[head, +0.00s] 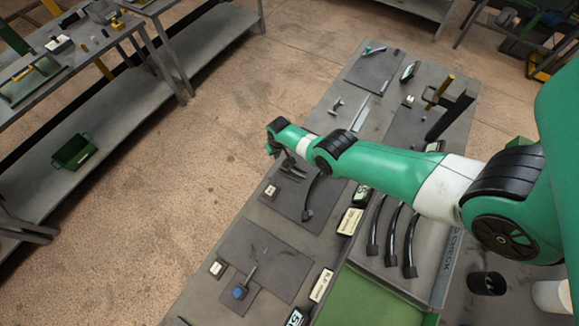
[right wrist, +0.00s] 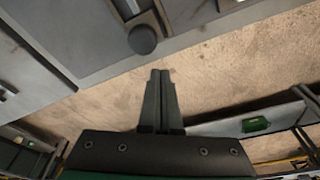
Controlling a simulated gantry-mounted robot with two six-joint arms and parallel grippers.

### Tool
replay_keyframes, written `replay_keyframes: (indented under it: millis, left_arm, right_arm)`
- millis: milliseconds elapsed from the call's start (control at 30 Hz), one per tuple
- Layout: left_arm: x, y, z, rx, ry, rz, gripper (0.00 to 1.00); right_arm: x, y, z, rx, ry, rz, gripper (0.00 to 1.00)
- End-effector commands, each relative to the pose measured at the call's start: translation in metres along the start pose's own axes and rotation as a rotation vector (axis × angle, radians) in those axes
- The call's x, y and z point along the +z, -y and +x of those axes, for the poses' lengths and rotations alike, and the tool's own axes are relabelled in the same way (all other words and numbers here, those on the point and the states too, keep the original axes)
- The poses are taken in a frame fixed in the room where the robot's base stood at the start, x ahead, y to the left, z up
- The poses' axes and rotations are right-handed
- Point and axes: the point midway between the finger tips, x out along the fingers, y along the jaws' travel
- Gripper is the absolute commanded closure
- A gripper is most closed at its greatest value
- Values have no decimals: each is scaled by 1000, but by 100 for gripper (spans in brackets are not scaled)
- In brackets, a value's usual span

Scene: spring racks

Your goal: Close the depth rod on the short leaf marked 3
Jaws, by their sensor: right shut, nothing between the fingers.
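My right gripper (head: 274,151) hangs at the end of the green arm near the bench's left edge. In the right wrist view its two fingers (right wrist: 160,75) are together and empty, with the floor behind them. A dark round knob (right wrist: 142,40) on a slotted tool shows just beyond the fingertips, apart from them. A dark tool (head: 292,169) lies on the mat close to the gripper. A dark curved leaf (head: 312,197) lies beside it on the same mat. I cannot read a 3 on any leaf, and cannot tell which part is the depth rod. My left gripper is not in view.
Several dark curved leaves (head: 393,233) lie in a tray to the right. Small label blocks (head: 350,221) stand along the bench. A blue-knobbed tool (head: 240,291) lies on a near mat. A dark cup (head: 487,284) stands at right. Open floor (head: 160,210) lies left of the bench.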

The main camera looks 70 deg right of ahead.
Motion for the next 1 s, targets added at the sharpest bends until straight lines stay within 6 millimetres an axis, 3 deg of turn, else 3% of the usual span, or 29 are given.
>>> replay_keyframes:
  millis: [400, 1000]
  left_arm:
    - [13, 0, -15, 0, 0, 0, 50]
    - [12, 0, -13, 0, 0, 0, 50]
  right_arm:
    - [4, 0, 19, 0, 0, 0, 100]
    - [5, -1, 18, 0, 0, 0, 100]
